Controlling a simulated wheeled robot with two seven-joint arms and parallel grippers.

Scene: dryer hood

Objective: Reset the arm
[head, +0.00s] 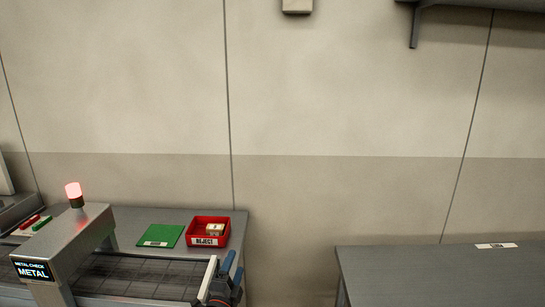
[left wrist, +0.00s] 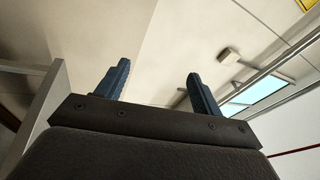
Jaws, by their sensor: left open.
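My left gripper (head: 229,282) shows at the bottom edge of the head view, near the right end of the metal-check conveyor. Its dark blue fingers point up. In the left wrist view the two fingers (left wrist: 159,85) stand well apart with nothing between them, against the ceiling and wall. The rest of the left arm is mostly out of the picture. My right gripper is in neither view.
A metal-check gate (head: 75,246) with a lit red lamp (head: 74,192) spans the conveyor (head: 135,277). Behind it are a green mat (head: 160,235) and a red REJECT bin (head: 195,231) holding a pale item. A grey table (head: 440,278) stands at right, apparently bare except for a label.

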